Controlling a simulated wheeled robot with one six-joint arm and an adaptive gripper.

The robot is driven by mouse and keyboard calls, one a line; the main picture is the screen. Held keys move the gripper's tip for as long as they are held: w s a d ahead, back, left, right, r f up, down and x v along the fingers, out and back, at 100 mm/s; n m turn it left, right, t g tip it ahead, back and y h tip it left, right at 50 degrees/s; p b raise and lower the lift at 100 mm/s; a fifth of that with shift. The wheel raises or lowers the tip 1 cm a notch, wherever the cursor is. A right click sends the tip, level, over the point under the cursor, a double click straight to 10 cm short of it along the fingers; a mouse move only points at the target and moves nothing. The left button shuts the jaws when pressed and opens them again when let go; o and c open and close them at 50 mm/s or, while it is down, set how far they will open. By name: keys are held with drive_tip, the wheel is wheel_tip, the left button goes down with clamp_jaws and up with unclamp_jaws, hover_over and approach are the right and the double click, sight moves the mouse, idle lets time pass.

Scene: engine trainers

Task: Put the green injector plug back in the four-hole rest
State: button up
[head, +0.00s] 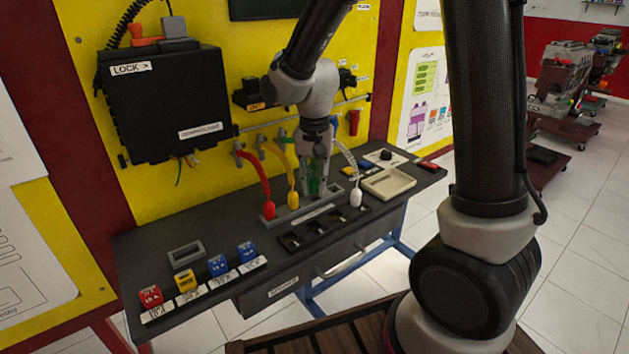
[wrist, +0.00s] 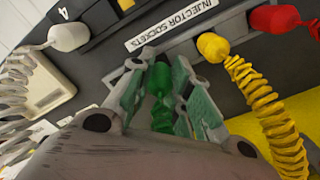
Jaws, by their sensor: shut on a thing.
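My gripper (head: 316,180) points down over the back of the bench, shut on the green injector plug (head: 314,187). In the wrist view the green plug (wrist: 160,84) shows between the fingers of my gripper (wrist: 161,76), with a green coiled lead below it. My gripper is between yellow and white. The plug's tip and the hole beneath are hidden.
An "INJECTOR SOCKETS" label (wrist: 171,25) lies beside my fingertips. In front is a black socket strip (head: 320,232). A cream tray (head: 389,182) stands right. Red (head: 150,297), yellow and blue blocks stand front left. Coiled leads rise close on both sides.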

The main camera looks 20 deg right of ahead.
drive_tip(key=shift+f, duration=0.85)
idle(0.6)
drive_tip(key=o, duration=0.6)
drive_tip(key=shift+r, duration=2.75)
drive_tip(key=shift+r, duration=1.1)
drive_tip(key=o, duration=0.6)
